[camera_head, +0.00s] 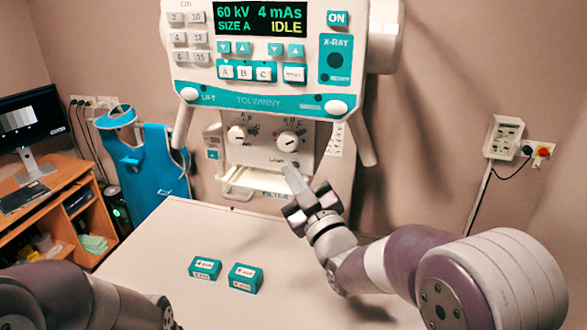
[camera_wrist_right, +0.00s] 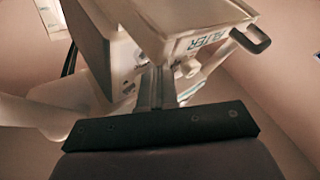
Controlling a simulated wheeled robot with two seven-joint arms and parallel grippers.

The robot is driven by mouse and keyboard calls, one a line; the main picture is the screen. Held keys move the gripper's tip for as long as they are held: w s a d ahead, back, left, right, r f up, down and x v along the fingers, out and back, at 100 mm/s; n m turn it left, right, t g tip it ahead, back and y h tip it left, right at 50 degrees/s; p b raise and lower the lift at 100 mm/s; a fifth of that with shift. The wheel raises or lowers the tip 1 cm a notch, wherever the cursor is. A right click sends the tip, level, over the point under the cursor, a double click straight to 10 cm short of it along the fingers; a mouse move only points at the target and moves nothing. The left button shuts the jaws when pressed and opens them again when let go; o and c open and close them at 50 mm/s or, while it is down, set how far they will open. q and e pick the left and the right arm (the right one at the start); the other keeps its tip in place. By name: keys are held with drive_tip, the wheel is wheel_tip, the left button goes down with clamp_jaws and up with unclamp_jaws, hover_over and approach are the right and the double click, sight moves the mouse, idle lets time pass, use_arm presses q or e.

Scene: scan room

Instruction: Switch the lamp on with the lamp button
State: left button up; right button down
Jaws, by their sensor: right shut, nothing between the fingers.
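The collimator box (camera_head: 255,147) hangs under the X-ray head and carries two white dials and a small "LAMP" label (camera_head: 277,163). The lamp button by this label is too small to make out, and my fingertips partly cover that spot. My right gripper (camera_head: 290,172) is shut and empty, its fingertips pointing up at the lower right of the box front. In the right wrist view, the shut fingers (camera_wrist_right: 157,72) reach up close to the box (camera_wrist_right: 145,42); I cannot tell whether they touch it. My left arm shows at the lower left, its gripper out of view.
The X-ray control head (camera_head: 260,100) reads "IDLE". A filter tray (camera_head: 257,182) sits under the box. Two teal blocks (camera_head: 205,268) (camera_head: 245,278) lie on the white table (camera_head: 150,250). A desk with a monitor (camera_head: 30,118) and a blue apron (camera_head: 150,165) stand at left.

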drive_tip(key=shift+w+d+b, duration=0.1)
drive_tip(key=shift+w+b, duration=0.2)
drive_tip(key=shift+w, duration=0.05)
idle(0.6)
idle(0.4)
drive_tip(key=shift+s+a+b, duration=0.25)
drive_tip(key=shift+s+b, duration=0.25)
drive_tip(key=shift+s, duration=0.3)
drive_tip(key=s, duration=0.1)
drive_tip(key=s+a+b, duration=0.1)
drive_tip(key=s, duration=0.1)
drive_tip(key=s+b, duration=0.1)
drive_tip(key=shift+s+a, duration=0.25)
drive_tip(key=shift+s, duration=0.1)
